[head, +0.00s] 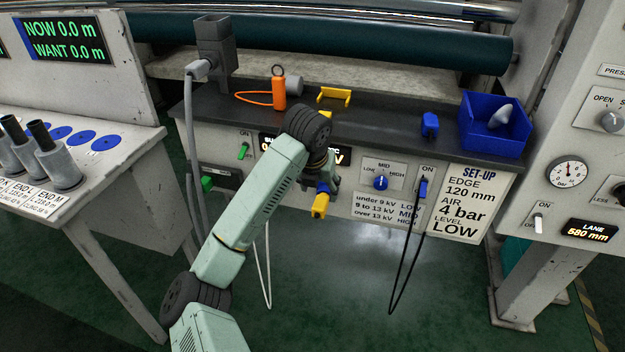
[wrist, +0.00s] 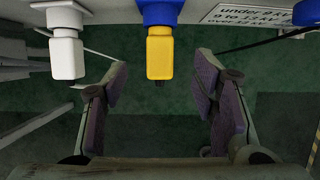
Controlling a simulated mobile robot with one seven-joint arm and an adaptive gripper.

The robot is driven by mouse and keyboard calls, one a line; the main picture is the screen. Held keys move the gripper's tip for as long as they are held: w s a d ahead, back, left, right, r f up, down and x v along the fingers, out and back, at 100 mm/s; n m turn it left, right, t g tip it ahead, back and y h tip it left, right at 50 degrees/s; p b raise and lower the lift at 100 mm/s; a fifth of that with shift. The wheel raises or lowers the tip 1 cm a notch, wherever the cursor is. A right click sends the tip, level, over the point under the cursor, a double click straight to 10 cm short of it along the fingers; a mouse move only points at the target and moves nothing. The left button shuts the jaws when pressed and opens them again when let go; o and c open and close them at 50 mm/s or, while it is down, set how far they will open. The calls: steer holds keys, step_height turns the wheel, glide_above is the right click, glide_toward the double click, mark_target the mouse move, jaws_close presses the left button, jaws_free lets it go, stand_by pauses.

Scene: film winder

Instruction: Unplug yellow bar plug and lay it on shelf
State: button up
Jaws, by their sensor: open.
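The yellow bar plug (wrist: 159,57) sits in a blue socket (wrist: 160,13) in the wrist view and points toward me. In the head view the yellow plug (head: 319,207) shows below my wrist, low on the front of the grey cabinet. My gripper (wrist: 160,75) is open, with one finger on each side of the plug's line and a gap on both sides. The plug is not gripped. In the head view my arm hides most of the gripper (head: 325,178). The dark shelf (head: 390,118) runs along the cabinet top.
A white plug (wrist: 66,55) sits left of the yellow one. On the shelf are an orange handle (head: 279,93) with a loop, a yellow bracket (head: 335,96), a blue block (head: 430,125) and a blue bin (head: 493,140). The shelf between bracket and blue block is clear.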

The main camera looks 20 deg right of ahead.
mark_target(321, 200)
steer(key=p+x, duration=0.1)
steer(key=x, duration=0.7)
steer(key=shift+d, duration=0.1)
steer(key=shift+c, duration=0.4)
jaws_close()
stand_by(0.6)
